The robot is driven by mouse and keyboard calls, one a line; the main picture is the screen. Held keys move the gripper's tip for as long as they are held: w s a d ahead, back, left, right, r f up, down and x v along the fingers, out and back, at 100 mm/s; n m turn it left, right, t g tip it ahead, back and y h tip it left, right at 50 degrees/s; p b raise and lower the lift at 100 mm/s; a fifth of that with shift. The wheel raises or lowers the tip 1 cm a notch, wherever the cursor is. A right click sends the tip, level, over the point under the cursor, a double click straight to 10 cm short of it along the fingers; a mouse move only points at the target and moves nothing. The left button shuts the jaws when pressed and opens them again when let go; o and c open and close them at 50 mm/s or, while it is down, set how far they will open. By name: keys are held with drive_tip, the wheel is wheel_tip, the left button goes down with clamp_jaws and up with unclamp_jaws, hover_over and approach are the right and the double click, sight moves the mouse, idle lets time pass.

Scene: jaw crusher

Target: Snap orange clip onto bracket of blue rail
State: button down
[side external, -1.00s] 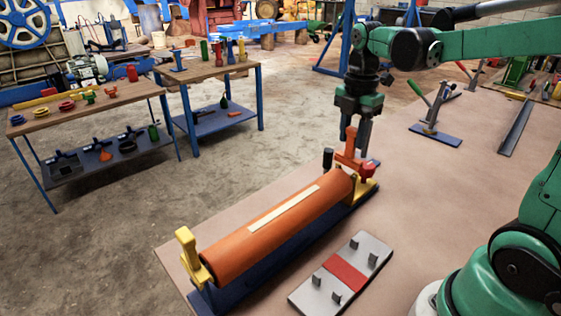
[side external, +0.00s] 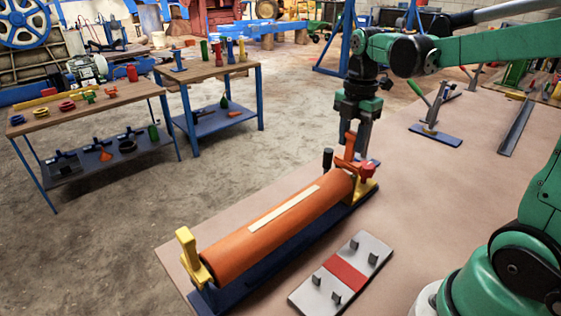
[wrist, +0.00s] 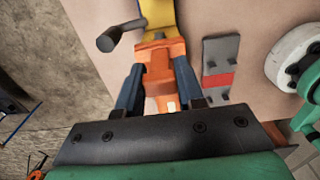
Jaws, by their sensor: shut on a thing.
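My gripper (side external: 355,142) points down at the far end of the blue rail (side external: 285,253). It is shut on the orange clip (side external: 349,151), with a finger on either side of it in the wrist view (wrist: 159,72). The clip is at the yellow bracket (side external: 366,188) on that end of the rail, close to the end of an orange roller (side external: 233,243). I cannot tell whether the clip is seated on the bracket.
A second yellow bracket (side external: 190,255) stands at the rail's near end. A grey plate with pegs and a red band (side external: 345,269) lies right of the rail. A lever clamp on a blue base (side external: 436,134) stands farther back. The tabletop between them is clear.

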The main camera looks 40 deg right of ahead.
drive_tip(key=shift+r, duration=0.6)
drive_tip(key=shift+f, duration=0.95)
idle(0.9)
drive_tip(key=shift+c, duration=2.4)
unclamp_jaws()
drive_tip(key=shift+f, duration=0.1)
drive_tip(key=shift+r, duration=2.85)
